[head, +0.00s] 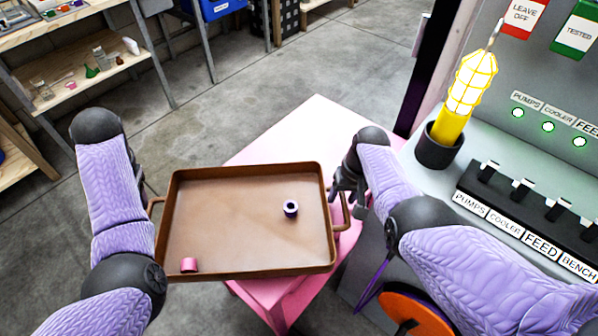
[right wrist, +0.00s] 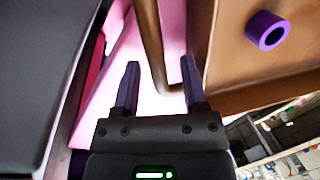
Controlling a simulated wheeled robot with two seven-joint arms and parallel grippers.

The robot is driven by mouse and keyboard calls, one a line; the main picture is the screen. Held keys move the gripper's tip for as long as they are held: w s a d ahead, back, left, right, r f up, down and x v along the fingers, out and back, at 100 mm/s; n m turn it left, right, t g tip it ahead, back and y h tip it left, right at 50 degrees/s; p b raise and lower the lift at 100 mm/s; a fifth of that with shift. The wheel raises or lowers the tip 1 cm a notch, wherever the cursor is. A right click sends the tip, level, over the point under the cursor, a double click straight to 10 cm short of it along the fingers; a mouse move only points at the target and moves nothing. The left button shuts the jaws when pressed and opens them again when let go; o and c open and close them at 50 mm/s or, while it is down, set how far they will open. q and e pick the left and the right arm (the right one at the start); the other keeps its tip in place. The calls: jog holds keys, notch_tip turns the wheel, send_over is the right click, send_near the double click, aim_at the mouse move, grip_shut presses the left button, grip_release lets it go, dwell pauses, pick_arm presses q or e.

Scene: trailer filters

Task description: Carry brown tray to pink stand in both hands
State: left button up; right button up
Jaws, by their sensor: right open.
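The brown tray (head: 215,250) has raised sides and a handle at each end. It lies over part of the pink stand (head: 315,125), its left part reaching past the stand's edge; I cannot tell whether it rests on it. A pink piece (head: 189,265) and a dark purple ring (head: 291,208) are in the tray. My right gripper (head: 345,192) is at the tray's right handle. In the right wrist view its open fingers (right wrist: 160,64) stand on either side of the handle bar (right wrist: 150,45). My left gripper (head: 150,197) is at the left handle, mostly hidden by its arm.
A grey control bench (head: 440,185) with switches and a yellow lamp (head: 465,95) in a dark cup stands close on the right. Shelves (head: 90,80) stand at the back left. Bare floor (head: 225,120) lies between the shelves and the stand.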

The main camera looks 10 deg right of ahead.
jog(key=shift+d+r, duration=0.1)
jog(key=shift+r, duration=0.15)
notch_tip(320, 180, up, 11)
jog(key=d, duration=0.2)
jog(key=shift+r, duration=0.15)
notch_tip(320, 180, up, 10)
jog(key=p, duration=0.8)
notch_tip(320, 180, up, 7)
jog(key=d+p, duration=0.1)
jog(key=p, duration=0.8)
jog(key=shift+d+f, duration=0.2)
jog(key=shift+d, duration=0.05)
